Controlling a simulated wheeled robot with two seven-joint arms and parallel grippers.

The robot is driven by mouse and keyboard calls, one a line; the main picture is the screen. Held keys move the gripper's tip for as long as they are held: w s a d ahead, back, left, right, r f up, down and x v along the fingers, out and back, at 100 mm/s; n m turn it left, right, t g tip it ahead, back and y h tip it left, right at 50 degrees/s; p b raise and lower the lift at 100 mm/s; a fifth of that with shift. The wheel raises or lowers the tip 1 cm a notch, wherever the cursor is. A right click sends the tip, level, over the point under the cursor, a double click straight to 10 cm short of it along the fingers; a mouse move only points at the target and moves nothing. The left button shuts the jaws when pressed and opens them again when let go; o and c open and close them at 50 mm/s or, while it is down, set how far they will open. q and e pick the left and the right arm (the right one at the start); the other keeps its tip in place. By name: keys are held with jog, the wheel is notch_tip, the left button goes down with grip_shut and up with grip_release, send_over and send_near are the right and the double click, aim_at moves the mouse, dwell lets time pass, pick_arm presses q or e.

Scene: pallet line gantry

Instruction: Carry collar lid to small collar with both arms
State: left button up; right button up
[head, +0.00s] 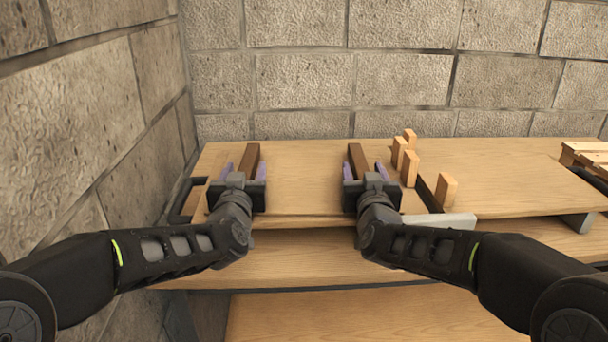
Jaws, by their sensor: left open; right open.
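The collar lid (304,185) appears to be the flat, light wooden panel lying on the bench at the left, with two dark brown battens across it. My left gripper (244,172) is open, its purple-tipped fingers around or just above the left batten (250,157). My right gripper (365,172) is open in the same way at the right batten (357,157). I cannot tell whether the fingers touch the battens. A light wooden frame (588,150), cut off at the right edge, may be the small collar; I cannot tell.
Several orange wooden blocks (446,190) stand upright right of the lid, near a dark strip (428,196) and a pale grey bar (440,220). The bench top (510,180) is clear from there to the frame. Stone walls (400,75) close the back and left.

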pick_arm(q)
grip_shut()
pick_arm(e)
grip_shut()
dwell(1.2)
pick_arm(q)
jog(key=shift+r, duration=0.1)
pick_arm(e)
jog(key=shift+r, duration=0.1)
